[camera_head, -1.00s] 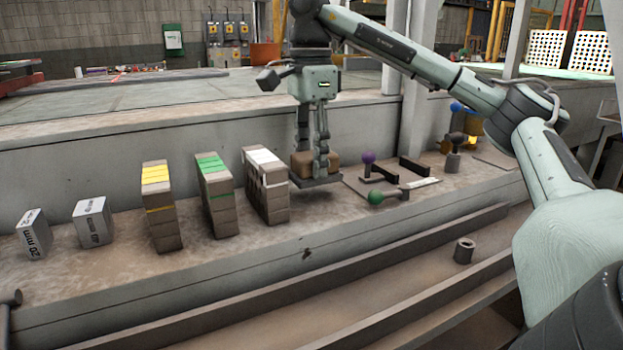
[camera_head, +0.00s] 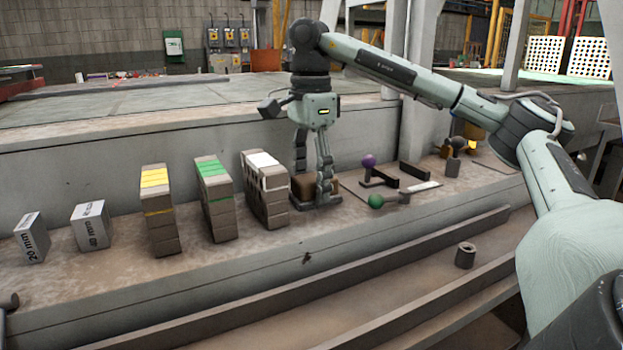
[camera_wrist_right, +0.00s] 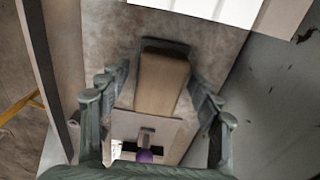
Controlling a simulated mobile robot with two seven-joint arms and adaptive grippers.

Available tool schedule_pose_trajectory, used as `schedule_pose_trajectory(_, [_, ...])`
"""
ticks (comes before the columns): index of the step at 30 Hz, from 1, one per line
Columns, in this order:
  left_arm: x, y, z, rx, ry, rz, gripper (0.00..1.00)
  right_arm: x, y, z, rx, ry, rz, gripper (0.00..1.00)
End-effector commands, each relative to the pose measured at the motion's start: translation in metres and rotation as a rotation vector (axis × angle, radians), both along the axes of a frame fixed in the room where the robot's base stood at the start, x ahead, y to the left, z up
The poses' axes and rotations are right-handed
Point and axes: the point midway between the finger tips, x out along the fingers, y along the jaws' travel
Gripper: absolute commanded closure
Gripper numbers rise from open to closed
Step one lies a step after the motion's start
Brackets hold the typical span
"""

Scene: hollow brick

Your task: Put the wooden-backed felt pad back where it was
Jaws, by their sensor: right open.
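The wooden-backed felt pad (camera_head: 315,185) sits on the concrete ledge, just right of the white-topped brick stack. Its brown wooden back is up and its dark base is down. My right gripper (camera_head: 313,174) is above it, pointing down, with its fingers spread on either side of the wooden back. In the right wrist view the wooden back (camera_wrist_right: 161,84) lies between the open fingers (camera_wrist_right: 158,98), with gaps on both sides. My left gripper is not in view.
The white-topped stack (camera_head: 266,195) stands close on the left, then the green-topped (camera_head: 217,205) and yellow-topped (camera_head: 160,215) stacks. A plate with a purple knob (camera_head: 368,161) and green knob (camera_head: 375,201) is close on the right. A short hollow cylinder (camera_head: 465,256) stands in front.

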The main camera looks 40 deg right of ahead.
Motion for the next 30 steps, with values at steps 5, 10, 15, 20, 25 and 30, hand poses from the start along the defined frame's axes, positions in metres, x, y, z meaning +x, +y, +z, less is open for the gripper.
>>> schedule_pose_trajectory(5, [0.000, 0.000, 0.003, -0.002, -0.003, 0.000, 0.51, 0.000, 0.000, 0.005, 0.000, -0.001, 0.000, 0.37])
schedule_pose_trajectory(10, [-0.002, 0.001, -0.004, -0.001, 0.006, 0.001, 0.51, 0.001, 0.001, 0.029, 0.001, -0.003, 0.001, 0.37])
schedule_pose_trajectory(15, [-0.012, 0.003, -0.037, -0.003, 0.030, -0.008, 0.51, 0.001, 0.001, 0.059, -0.001, -0.003, 0.000, 0.37])
schedule_pose_trajectory(20, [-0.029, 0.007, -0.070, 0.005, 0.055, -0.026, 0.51, 0.001, 0.001, 0.083, -0.001, -0.006, 0.000, 0.37])
schedule_pose_trajectory(25, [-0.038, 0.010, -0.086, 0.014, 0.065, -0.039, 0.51, 0.001, 0.002, 0.103, -0.001, -0.003, 0.002, 0.37])
schedule_pose_trajectory(30, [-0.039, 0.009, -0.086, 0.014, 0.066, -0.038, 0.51, 0.001, 0.002, 0.117, 0.000, -0.001, 0.002, 0.37])
